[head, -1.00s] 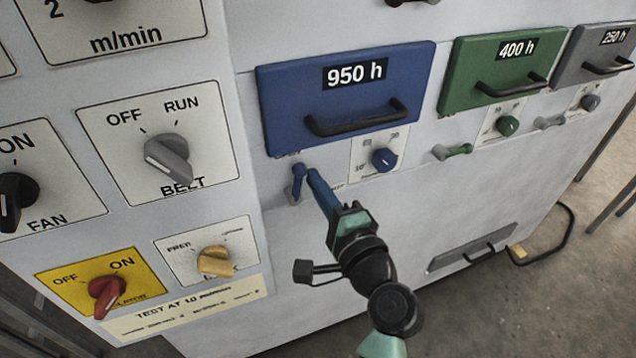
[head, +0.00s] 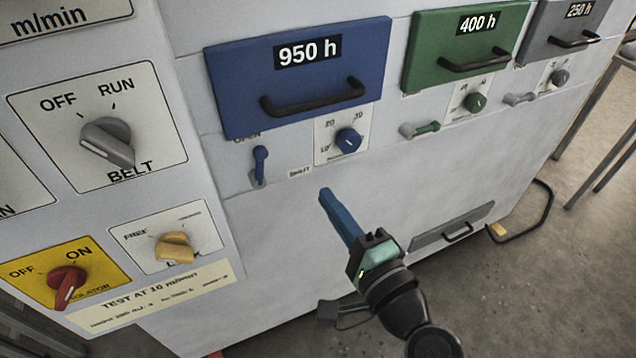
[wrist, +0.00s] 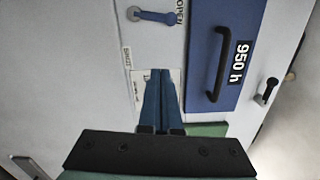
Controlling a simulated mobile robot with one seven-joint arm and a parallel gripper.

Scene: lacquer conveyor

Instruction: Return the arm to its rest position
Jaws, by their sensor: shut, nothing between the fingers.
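My gripper (head: 326,194) has blue fingers held together with nothing between them. In the head view it is in front of the white panel, below the blue 950 h drawer (head: 232,103), apart from the small blue lever (head: 260,164) to its left. In the wrist view the shut fingers (wrist: 161,76) point toward the panel between the 950 h drawer (wrist: 228,60) and a pale label. The blue lever (wrist: 152,15) lies above the fingertips in that view, near the word OPEN.
A green 400 h drawer (head: 426,55) and a grey 250 h drawer (head: 545,48) stand to the right. On the left are the belt knob (head: 107,143), a yellow lock knob (head: 174,247) and a red isolator knob (head: 67,285). Open floor (head: 540,290) lies at lower right.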

